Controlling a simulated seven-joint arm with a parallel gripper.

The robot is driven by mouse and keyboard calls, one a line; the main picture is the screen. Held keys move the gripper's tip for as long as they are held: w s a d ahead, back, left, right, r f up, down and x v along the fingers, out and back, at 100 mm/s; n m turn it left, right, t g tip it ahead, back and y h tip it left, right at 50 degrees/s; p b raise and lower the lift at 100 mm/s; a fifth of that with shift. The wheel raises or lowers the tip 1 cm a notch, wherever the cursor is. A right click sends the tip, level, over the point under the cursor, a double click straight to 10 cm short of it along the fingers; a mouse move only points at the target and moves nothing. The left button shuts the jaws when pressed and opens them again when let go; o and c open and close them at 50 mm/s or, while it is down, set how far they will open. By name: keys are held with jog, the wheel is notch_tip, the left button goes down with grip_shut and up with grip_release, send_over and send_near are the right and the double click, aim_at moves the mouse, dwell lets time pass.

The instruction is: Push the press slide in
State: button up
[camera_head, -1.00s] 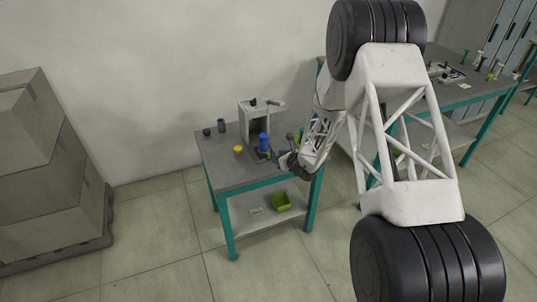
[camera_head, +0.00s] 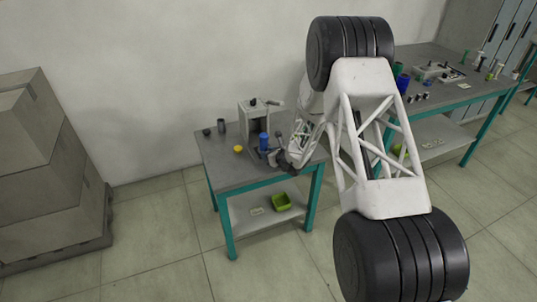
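The press (camera_head: 255,118) is a pale grey block with a lever on top, standing at the back of the small grey table (camera_head: 230,176). A blue cylinder (camera_head: 264,141) stands upright in front of it, on what looks like the slide, a dark low part (camera_head: 262,153) at the press's front. My gripper (camera_head: 279,157) is at the right of the blue cylinder, low over the table and close to the dark part. Whether it touches is too small to tell. The finger opening cannot be made out.
A green bin (camera_head: 282,202) sits on the lower shelf. Stacked boxes (camera_head: 45,160) stand at the left. A second bench (camera_head: 440,100) with several parts is at the right.

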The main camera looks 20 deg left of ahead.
jog(key=shift+c, duration=0.3)
grip_shut()
jog(key=w+a, duration=0.9)
jog(key=shift+r, duration=0.1)
jog(key=shift+o, duration=0.3)
grip_release()
jog(key=shift+d, duration=0.1)
jog(key=shift+s+d, duration=0.1)
jog(key=shift+v, duration=3.75)
